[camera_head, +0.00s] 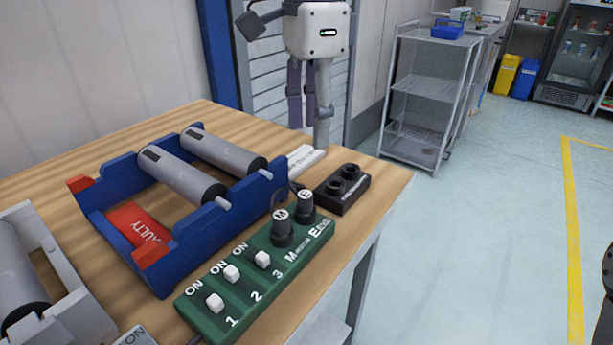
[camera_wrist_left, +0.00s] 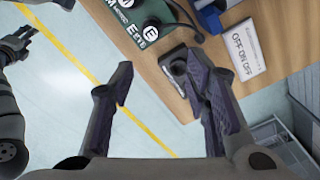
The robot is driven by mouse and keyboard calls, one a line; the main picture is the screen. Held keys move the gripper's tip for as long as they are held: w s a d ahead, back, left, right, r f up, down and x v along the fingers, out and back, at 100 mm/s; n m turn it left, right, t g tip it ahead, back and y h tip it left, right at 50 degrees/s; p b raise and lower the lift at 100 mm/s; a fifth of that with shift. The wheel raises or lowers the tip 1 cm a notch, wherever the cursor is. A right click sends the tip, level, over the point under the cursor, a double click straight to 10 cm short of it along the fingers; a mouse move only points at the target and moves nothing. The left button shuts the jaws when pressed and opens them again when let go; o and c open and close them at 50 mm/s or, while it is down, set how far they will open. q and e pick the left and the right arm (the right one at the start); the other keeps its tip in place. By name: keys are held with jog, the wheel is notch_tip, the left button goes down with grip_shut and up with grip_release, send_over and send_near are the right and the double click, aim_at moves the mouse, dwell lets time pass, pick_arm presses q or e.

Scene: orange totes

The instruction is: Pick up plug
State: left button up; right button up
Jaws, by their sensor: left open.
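Two black cylindrical plugs, a nearer plug (camera_head: 282,230) and a farther plug (camera_head: 305,206), stand upright at the far end of the green switch box (camera_head: 222,285). Their round tops carry white markings. My left gripper (camera_head: 302,120) is beyond the table's far edge, apart from the plugs. Its fingers are spread and empty in the left wrist view (camera_wrist_left: 160,75). A dark arm part (camera_wrist_left: 20,45) shows at the left of that view; its jaw state is unclear.
A black two-hole socket block (camera_head: 343,188) sits beside the plugs. A blue rack (camera_head: 165,270) holds grey cylinders and a red "FAULTY" plate. A white labelled strip (camera_head: 304,160) lies behind the rack. A grey tray (camera_head: 75,325) is front left. Floor right of the table is clear.

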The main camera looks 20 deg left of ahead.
aim_at(305, 194)
pick_arm(q)
jog(key=f, duration=0.3)
jog(key=s+f, duration=0.1)
jog(key=f, duration=0.3)
jog(key=s+f, duration=0.1)
jog(key=f, duration=0.2)
jog(key=shift+s+a+f, duration=0.1)
jog(key=shift+a+f, duration=0.1)
jog(key=shift+f, duration=0.5)
grip_shut()
